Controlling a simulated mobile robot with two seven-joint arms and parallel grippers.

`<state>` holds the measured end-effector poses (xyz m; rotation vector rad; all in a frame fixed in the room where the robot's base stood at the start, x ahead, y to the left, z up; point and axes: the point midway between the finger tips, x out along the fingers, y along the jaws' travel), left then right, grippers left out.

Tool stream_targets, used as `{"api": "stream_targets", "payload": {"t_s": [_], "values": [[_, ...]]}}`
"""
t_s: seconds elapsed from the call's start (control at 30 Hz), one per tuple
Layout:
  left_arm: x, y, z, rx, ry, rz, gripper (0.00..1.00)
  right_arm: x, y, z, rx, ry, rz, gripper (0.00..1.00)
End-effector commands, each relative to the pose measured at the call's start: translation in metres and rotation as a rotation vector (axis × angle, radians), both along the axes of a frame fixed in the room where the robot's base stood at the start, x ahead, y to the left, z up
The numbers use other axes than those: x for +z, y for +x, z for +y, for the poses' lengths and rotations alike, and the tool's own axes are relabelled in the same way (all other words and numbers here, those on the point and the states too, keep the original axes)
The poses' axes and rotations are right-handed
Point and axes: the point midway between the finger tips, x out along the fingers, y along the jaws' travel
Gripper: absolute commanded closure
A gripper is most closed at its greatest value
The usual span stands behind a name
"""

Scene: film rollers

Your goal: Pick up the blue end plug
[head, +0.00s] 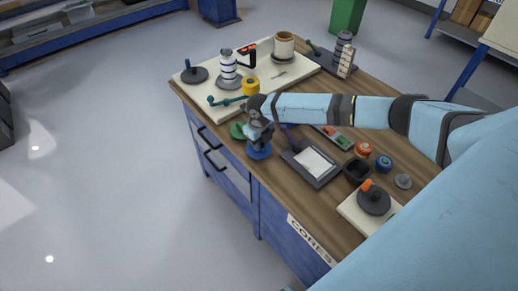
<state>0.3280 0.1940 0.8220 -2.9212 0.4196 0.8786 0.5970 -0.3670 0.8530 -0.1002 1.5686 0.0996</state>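A blue end plug (259,154), round and flat, stands near the table's left front edge. My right gripper (258,139) points down directly over it. The fingertips overlap the plug's top, and I cannot tell whether they are closed on it. Another blue round piece with a greenish centre (384,163) lies on the right part of the table, apart from the gripper. My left gripper is out of view.
A green disc (238,130) lies just left of my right gripper. A dark tray with a white sheet (314,164) is to its right. A dark cup (357,169) and orange piece (363,148) are further right. A cream board (195,94) holds rollers behind.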

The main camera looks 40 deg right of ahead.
Motion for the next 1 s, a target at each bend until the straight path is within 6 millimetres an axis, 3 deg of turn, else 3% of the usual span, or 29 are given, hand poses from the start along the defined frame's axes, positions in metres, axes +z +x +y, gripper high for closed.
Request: {"api": "stream_targets", "payload": {"t_s": [0.03, 0.1, 0.57, 0.77, 1.0], "values": [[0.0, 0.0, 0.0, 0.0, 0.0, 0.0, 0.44, 0.0, 0.0, 0.0, 0.0, 0.0, 0.0, 0.9], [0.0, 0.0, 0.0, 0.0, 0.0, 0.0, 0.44, 0.0, 0.0, 0.0, 0.0, 0.0, 0.0, 1.0], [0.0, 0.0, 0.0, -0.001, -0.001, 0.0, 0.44, 0.01, 0.001, 0.0, 0.001, 0.0, -0.002, 1.0], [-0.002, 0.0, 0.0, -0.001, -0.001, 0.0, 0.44, 0.043, 0.001, 0.0, 0.0, 0.001, -0.004, 1.0], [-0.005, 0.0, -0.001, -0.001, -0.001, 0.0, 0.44, 0.112, 0.001, -0.001, 0.0, 0.0, -0.005, 1.0]]}}
